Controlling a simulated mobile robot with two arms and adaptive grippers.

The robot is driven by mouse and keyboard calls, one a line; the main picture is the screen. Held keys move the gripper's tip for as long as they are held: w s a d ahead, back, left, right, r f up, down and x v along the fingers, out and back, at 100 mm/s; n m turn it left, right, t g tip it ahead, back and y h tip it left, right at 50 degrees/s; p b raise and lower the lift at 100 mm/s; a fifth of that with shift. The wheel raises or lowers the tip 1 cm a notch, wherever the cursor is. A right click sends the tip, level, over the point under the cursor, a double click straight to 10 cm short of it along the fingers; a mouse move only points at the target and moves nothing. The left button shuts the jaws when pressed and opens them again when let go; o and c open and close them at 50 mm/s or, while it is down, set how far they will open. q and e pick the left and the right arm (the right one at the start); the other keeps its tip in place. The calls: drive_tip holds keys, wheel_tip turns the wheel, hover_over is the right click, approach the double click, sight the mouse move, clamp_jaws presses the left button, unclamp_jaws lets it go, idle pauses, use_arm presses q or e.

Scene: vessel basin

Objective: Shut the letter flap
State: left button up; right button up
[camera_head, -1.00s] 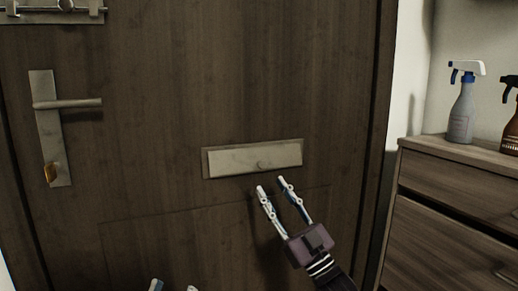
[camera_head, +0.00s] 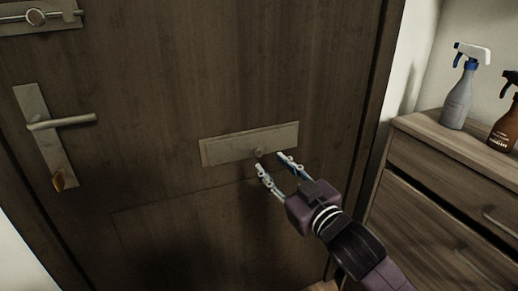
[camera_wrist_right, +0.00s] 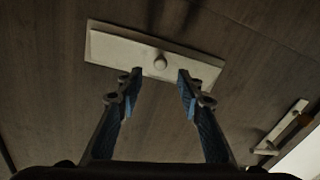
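My right gripper (camera_head: 270,162) is open and empty just below the flap. My left gripper is out of view.
A door handle (camera_head: 62,122) with a brass-coloured piece below it is at the left, and a bolt (camera_head: 38,17) is above. A wooden cabinet (camera_head: 440,165) with a grey spray bottle (camera_head: 461,95) and a brown bottle (camera_head: 506,126) stands at the right.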

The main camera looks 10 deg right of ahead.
sight(259, 153)
drive_tip(key=x, duration=0.6)
drive_tip(key=shift+w+a, duration=0.15)
drive_tip(key=shift+w, duration=0.05)
drive_tip(key=shift+c, duration=0.4)
clamp_jaws()
